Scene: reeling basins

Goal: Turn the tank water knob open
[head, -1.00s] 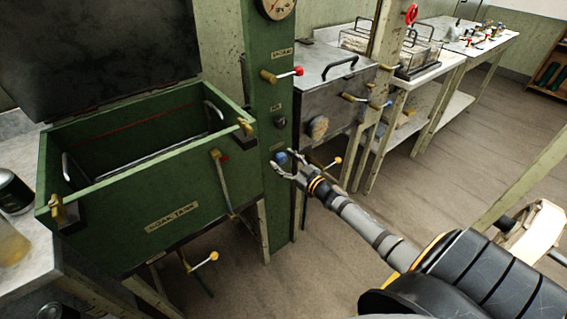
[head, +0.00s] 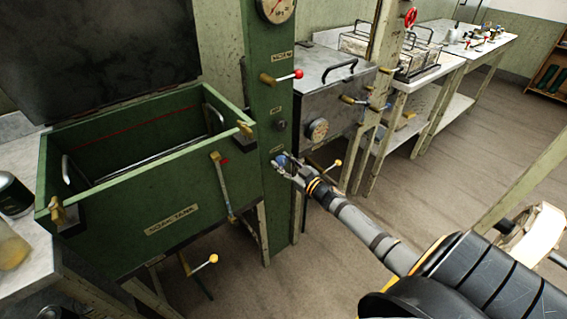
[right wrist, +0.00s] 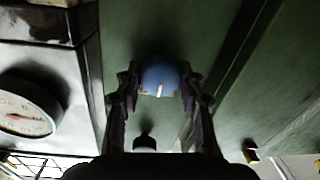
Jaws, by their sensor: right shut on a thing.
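The blue round knob (head: 281,159) sits on the green post, right of the green tank. In the right wrist view the knob (right wrist: 160,77) has a white mark on its face, pointing toward the bottom of the picture. My right gripper (head: 285,166) is at the knob, with its fingers closed on both sides of it. In the right wrist view the right gripper (right wrist: 160,84) has one finger on each side of the knob. The green soak tank (head: 140,221) stands open at the left. My left gripper is not in view.
A black knob (head: 281,125), a red-tipped lever (head: 297,74) and a gauge (head: 277,8) are on the post above. A metal box with a dial (head: 317,129) stands to the right. A yellow-tipped lever (head: 213,259) sticks out below the tank.

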